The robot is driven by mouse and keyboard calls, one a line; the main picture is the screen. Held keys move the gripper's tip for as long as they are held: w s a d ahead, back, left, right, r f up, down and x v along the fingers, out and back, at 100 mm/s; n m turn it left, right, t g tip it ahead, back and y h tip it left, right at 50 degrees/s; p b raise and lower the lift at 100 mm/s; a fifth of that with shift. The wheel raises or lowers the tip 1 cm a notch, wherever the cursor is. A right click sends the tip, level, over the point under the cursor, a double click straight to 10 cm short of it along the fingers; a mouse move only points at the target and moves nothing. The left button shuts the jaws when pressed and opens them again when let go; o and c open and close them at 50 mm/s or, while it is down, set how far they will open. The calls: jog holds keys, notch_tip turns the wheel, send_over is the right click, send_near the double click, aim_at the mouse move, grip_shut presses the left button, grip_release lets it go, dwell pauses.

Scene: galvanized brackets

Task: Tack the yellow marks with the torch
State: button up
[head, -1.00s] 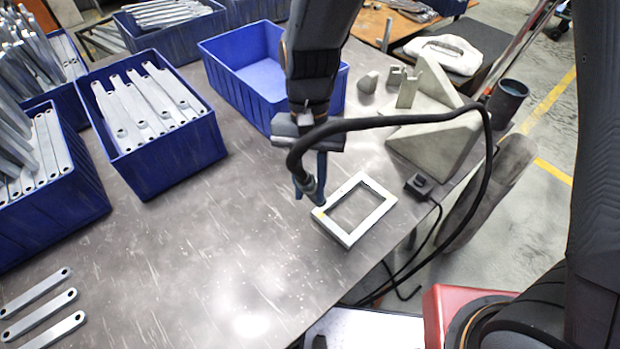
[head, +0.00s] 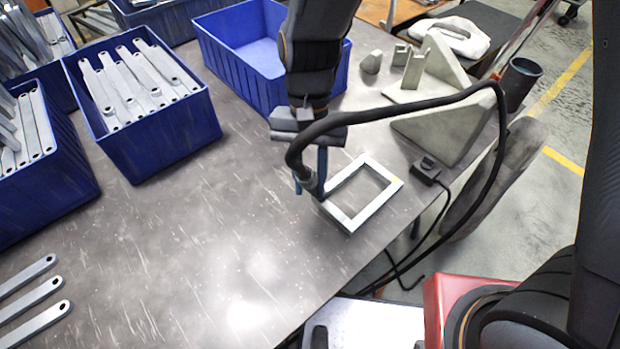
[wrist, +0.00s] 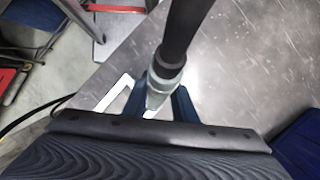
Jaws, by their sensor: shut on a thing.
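My gripper (head: 311,187) is shut on the torch (head: 307,178), a dark tool with a thick black cable looping off to the right. In the wrist view the torch (wrist: 165,78) lies between the blue fingers (wrist: 180,105). A pale rectangular metal frame (head: 384,206) lies flat on the table. The torch's lower end is over the frame's left corner in the head view; I cannot tell whether it touches. In the wrist view the frame (wrist: 113,95) shows partly behind the torch and fingers.
Blue bins with galvanized brackets (head: 150,120) stand at the left, and an empty blue bin (head: 225,62) stands behind my gripper. Grey angled fixtures (head: 440,128) and a small black box (head: 426,170) are at the right. Loose flat brackets (head: 38,298) lie front left. The table's middle is clear.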

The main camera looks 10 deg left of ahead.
jog(key=shift+f, duration=0.55)
dwell(3.4)
jog(key=shift+r+p, duration=0.1)
jog(key=shift+p, duration=0.2)
notch_tip(320, 180, up, 6)
jog(key=p, duration=0.6)
dwell(0.8)
